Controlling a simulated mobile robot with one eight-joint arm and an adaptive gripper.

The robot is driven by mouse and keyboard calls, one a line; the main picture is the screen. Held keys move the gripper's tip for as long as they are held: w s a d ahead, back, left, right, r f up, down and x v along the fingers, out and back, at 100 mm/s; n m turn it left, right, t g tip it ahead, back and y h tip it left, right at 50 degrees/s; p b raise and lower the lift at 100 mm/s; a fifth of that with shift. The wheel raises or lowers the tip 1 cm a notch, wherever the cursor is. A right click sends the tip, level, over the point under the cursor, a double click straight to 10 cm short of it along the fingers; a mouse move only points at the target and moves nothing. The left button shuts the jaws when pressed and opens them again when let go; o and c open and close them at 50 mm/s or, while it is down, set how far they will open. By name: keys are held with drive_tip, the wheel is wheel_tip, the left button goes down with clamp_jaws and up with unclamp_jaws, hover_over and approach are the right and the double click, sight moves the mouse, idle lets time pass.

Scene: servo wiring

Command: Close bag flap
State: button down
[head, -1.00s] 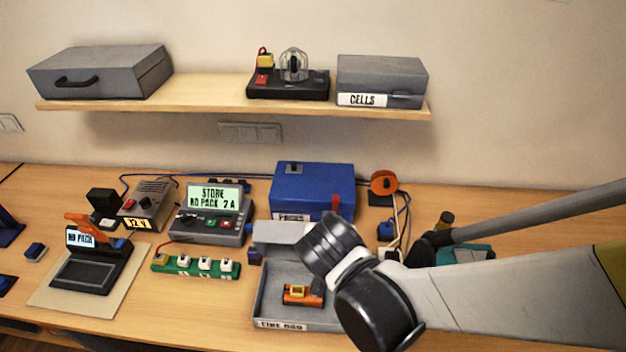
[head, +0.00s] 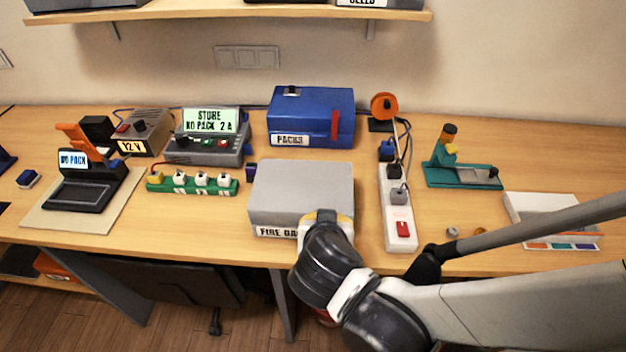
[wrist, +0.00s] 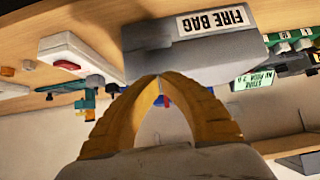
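The grey fire bag (head: 300,190) sits at the table's front edge in the head view, with its flap down flat over the top. Its front label is partly covered by my arm. The inside of the bag is hidden. The bag also shows upside down in the wrist view (wrist: 190,55), with its label readable. My gripper (wrist: 158,78) has yellow fingers that meet at their tips, with nothing held between them. In the head view my gripper (head: 325,215) is at the bag's front right, mostly hidden by my wrist. I cannot tell whether it touches the bag.
A white power strip (head: 398,215) stands close to the right of the bag. The blue packs box (head: 312,115) is behind it. A green strip with several white parts (head: 192,185) lies to the left.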

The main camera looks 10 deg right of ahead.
drive_tip(key=shift+s+a+f+b, duration=0.1)
drive_tip(key=shift+s+f+b, duration=0.1)
drive_tip(key=shift+f+b, duration=0.7)
drive_tip(key=shift+s+a+f+b, duration=0.15)
drive_tip(key=shift+f+b, duration=0.4)
drive_tip(key=shift+f, duration=0.5)
drive_tip(key=shift+s+d+f+b, duration=0.1)
drive_tip(key=shift+s+f+b, duration=0.1)
drive_tip(key=shift+f+b, duration=0.7)
drive_tip(key=shift+f, duration=0.1)
